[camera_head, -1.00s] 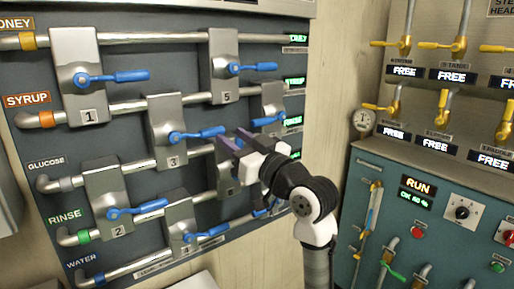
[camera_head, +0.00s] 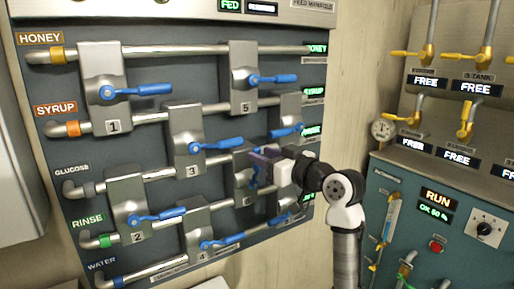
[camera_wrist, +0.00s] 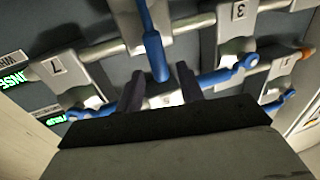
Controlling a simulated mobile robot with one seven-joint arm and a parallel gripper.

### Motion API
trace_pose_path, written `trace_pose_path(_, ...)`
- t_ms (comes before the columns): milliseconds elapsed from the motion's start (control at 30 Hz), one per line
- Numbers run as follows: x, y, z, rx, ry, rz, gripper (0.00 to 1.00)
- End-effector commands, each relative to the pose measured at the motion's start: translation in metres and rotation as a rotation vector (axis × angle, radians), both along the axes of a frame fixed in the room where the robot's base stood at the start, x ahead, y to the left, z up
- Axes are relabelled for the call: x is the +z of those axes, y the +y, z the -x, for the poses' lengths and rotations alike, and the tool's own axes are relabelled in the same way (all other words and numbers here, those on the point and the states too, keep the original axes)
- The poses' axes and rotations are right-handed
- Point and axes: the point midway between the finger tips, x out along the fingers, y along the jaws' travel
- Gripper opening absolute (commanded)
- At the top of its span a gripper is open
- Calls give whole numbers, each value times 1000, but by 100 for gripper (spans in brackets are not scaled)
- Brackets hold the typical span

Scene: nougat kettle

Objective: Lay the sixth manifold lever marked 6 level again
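My gripper (camera_wrist: 160,90) has two dark fingers apart, one on each side of the lever tip. In the head view my gripper (camera_head: 257,164) is at the lever. Contact cannot be told.
The fifth valve's lever (camera_head: 272,79) is above and the seventh's (camera_head: 286,130) is up to the right, both close to my gripper. The third's lever (camera_head: 218,144) is to the left. A teal cabinet (camera_head: 400,190) stands right of the panel.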

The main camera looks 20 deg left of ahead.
Motion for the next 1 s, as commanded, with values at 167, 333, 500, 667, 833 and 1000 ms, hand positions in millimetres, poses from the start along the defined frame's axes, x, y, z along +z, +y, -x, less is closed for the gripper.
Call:
trace_pose_path(167, 1, 20, -10, 1, 0, 0, 38)
trace_pose_path(333, 0, 27, -13, 0, 0, 0, 38)
trace_pose_path(500, 0, 27, -14, 0, -1, 0, 38)
trace_pose_path(667, 0, 27, -14, 0, -1, 0, 26)
trace_pose_path(833, 0, 27, -14, 0, -1, 0, 4)
trace_pose_path(1000, 0, 27, -13, 0, -1, 0, 0)
